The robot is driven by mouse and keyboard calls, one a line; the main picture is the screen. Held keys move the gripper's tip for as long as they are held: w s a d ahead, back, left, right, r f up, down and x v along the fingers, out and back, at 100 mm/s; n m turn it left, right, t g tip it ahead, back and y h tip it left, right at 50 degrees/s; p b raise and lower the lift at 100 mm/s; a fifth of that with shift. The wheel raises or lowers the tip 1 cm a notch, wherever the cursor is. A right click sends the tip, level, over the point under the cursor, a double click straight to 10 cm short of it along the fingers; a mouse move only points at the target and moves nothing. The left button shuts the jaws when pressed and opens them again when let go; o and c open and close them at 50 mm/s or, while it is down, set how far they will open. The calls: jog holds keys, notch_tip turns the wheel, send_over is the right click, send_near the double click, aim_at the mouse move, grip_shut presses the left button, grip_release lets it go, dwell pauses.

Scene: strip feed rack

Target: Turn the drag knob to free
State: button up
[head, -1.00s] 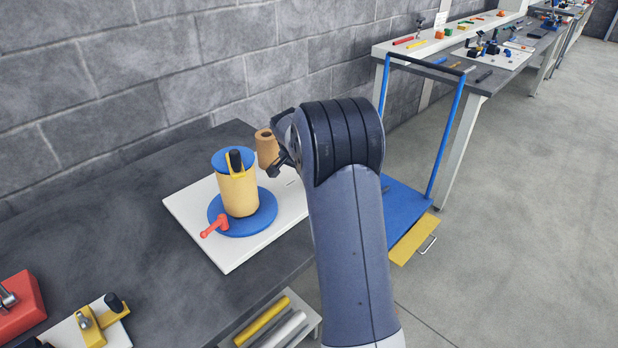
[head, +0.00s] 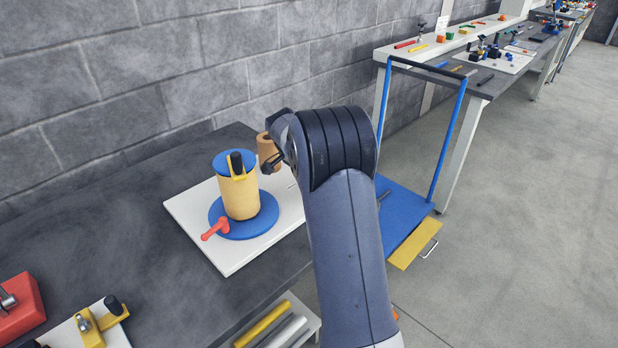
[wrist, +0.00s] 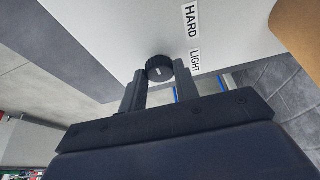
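The drag knob (wrist: 160,69) is a round black knob with a short white mark on its face, beside a pale panel in the wrist view. Labels HARD (wrist: 191,21) and LIGHT (wrist: 195,61) sit to its right; no label reading free shows. My gripper (wrist: 159,78) has its two dark fingers on either side of the knob, with almost no gap visible. I cannot tell whether they press on it. In the head view my gripper (head: 270,163) is at the right of the white board (head: 240,262), partly hidden by my wrist. The knob is not visible there.
A yellow spool (head: 239,198) with a blue top and blue base stands on the board, with a red lever (head: 215,229) in front. A tan roll (head: 267,149) stands close behind my gripper. A blue cart (head: 405,218) is to the right.

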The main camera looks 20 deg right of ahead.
jog(key=o, duration=0.4)
jog(key=shift+o, duration=0.2)
jog(key=shift+r, duration=0.1)
notch_tip(320, 180, up, 10)
jog(key=shift+p, duration=0.35)
jog(key=shift+f, duration=0.2)
notch_tip(320, 180, down, 10)
jog(key=shift+r+b, duration=0.1)
jog(key=shift+b, duration=0.25)
